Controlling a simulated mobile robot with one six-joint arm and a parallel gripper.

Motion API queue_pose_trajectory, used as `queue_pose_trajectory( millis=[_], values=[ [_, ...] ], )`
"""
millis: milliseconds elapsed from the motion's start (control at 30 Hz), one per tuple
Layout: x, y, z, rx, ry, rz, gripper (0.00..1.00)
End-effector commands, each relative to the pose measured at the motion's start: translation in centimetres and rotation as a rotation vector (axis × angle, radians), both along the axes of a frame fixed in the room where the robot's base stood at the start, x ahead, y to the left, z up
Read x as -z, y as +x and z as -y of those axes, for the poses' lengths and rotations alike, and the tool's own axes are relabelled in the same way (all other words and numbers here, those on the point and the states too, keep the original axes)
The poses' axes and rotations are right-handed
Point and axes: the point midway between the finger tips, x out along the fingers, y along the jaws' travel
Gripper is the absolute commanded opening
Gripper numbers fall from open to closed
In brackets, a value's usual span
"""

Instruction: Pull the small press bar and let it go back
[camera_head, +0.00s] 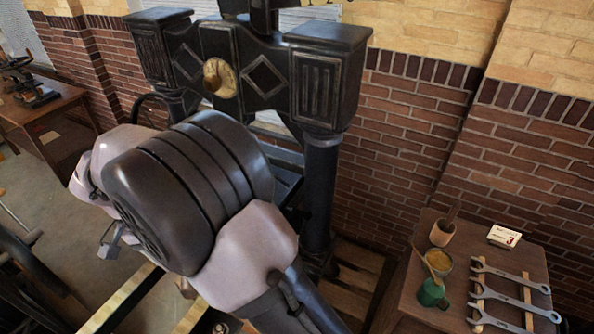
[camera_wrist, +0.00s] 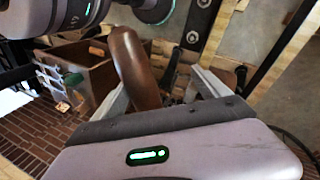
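A brown rounded handle (camera_wrist: 136,62), which looks like the grip of the press bar, shows in the wrist view. My gripper (camera_wrist: 160,80) is open, its pale fingers on either side of the handle's lower part. The handle is nearer the left finger, with a gap to the right finger. I cannot tell whether it touches the left finger. In the head view, a dark iron press (camera_head: 318,95) with a round brass dial stands behind my arm, which hides the gripper and the bar.
A wooden side table (camera_head: 455,228) at the lower right holds spanners, a green can, a cup and a small calendar. A brick wall (camera_head: 400,140) stands behind the press. Another bench (camera_head: 60,120) with a dark machine is at the far left.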

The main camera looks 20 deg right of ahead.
Motion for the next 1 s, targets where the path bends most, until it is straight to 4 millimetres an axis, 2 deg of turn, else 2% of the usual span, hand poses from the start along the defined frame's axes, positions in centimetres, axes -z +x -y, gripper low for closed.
queue_pose_trajectory(
  millis=[33,67,300,367,567,667,767,1000],
  values=[
    [0.0,0.0,0.0,0.0,0.001,0.0,0.95],
    [0.0,0.0,0.0,0.0,0.001,0.0,1.0],
    [-0.4,-0.1,-0.2,-0.001,0.001,0.0,1.0],
    [-1.5,-0.2,-0.5,-0.001,0.001,0.0,1.0],
    [-7.4,-1.5,-2.9,-0.003,0.002,0.001,1.0],
    [-7.8,-2.2,-3.6,-0.002,0.001,0.0,1.0],
    [-8.0,-4.9,-4.6,-0.005,0.001,0.0,1.0],
    [-10.5,-12.4,-7.8,-0.006,0.002,0.0,1.0]
  ],
)
